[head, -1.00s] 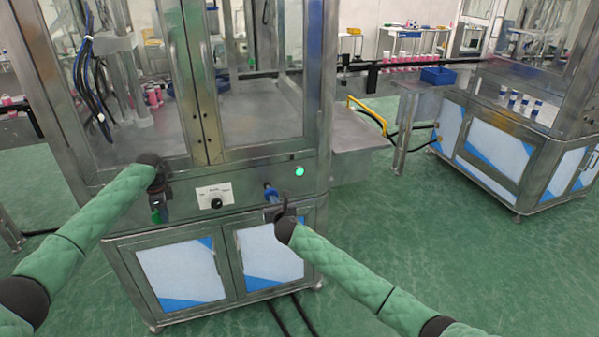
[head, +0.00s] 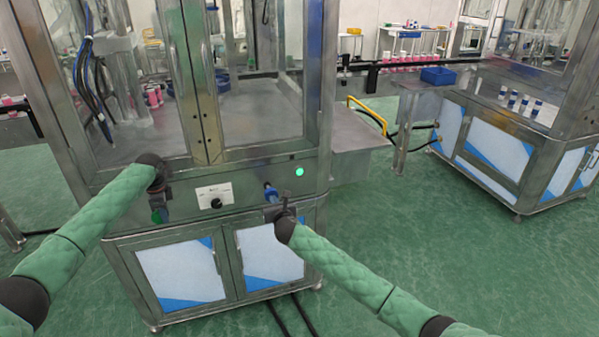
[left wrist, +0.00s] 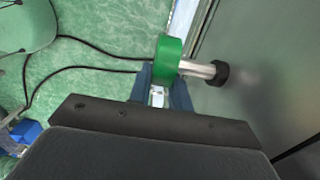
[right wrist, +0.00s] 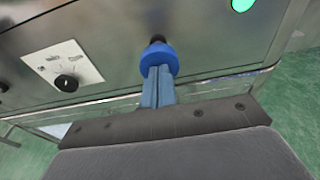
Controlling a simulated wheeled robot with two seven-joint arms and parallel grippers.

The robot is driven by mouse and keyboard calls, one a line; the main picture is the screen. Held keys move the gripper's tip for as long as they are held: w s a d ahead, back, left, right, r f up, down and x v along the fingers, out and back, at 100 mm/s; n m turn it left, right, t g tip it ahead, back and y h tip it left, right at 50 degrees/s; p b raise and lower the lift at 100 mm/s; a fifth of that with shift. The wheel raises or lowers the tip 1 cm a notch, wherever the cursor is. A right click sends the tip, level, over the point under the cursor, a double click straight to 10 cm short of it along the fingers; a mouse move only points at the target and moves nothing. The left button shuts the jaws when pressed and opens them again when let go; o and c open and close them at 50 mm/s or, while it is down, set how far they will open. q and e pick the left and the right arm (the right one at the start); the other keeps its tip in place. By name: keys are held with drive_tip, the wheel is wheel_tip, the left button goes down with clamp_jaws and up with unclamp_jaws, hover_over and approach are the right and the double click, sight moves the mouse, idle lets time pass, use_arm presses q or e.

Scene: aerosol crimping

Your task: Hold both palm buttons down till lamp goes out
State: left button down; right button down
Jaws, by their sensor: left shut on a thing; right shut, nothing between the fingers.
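The green palm button (head: 157,215) sticks out of the machine's front panel on the left. In the left wrist view the green button (left wrist: 167,60) stands on a metal stem, and my left gripper (left wrist: 160,78) is shut on it. The blue palm button (head: 271,194) is on the same panel to the right. In the right wrist view my right gripper (right wrist: 158,78) is shut and empty, its fingertips at the blue button (right wrist: 159,57), seemingly touching it. The lamp (head: 299,171) is lit green above and right of the blue button; it also shows in the right wrist view (right wrist: 242,4).
A label plate with a black knob (head: 216,203) sits between the buttons. Glass doors in metal frames rise above the panel, and cabinet doors (head: 181,271) lie below. A side shelf (head: 355,134) juts out right. Open green floor lies toward a second machine (head: 495,150).

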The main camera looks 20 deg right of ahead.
use_arm(q)
drive_tip(key=shift+w+r, duration=0.25)
drive_tip(key=shift+r, duration=0.25)
use_arm(e)
drive_tip(key=shift+w+d+r, duration=0.1)
drive_tip(key=shift+w+r, duration=0.1)
drive_tip(key=shift+r, duration=0.4)
use_arm(q)
drive_tip(key=c, duration=2.1)
unclamp_jaws()
drive_tip(key=shift+w+f, duration=0.15)
drive_tip(key=shift+f, duration=0.05)
drive_tip(key=shift+a, duration=0.1)
drive_tip(key=shift+c, duration=0.4)
use_arm(e)
drive_tip(key=shift+s+f, duration=0.25)
drive_tip(key=shift+s, duration=1.05)
drive_tip(key=shift+s+f, duration=0.25)
drive_tip(key=shift+s, duration=1)
